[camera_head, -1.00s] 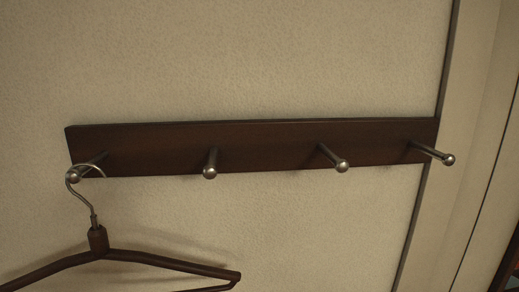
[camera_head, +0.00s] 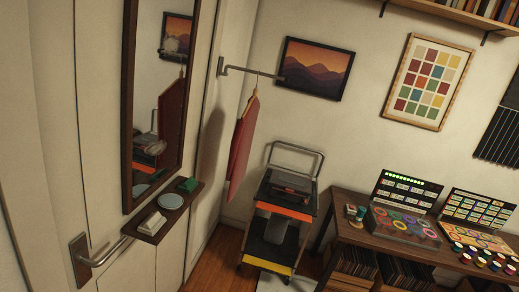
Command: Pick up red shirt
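A red shirt (camera_head: 241,143) hangs on a hanger from a metal wall arm (camera_head: 250,72) left of the middle. I see it nearly edge-on, so its shape is hard to make out. It hangs clear of the floor, left of and above a cart. Its reflection shows in the tall mirror at left. My gripper is not in view.
A door with a lever handle (camera_head: 97,257) is at left, below a dark-framed mirror (camera_head: 130,100) with a small shelf (camera_head: 165,222). A wheeled cart (camera_head: 287,195) stands beyond the shirt. A desk (camera_head: 345,222) with colourful panels fills the right. Some wooden floor (camera_head: 216,254) is clear.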

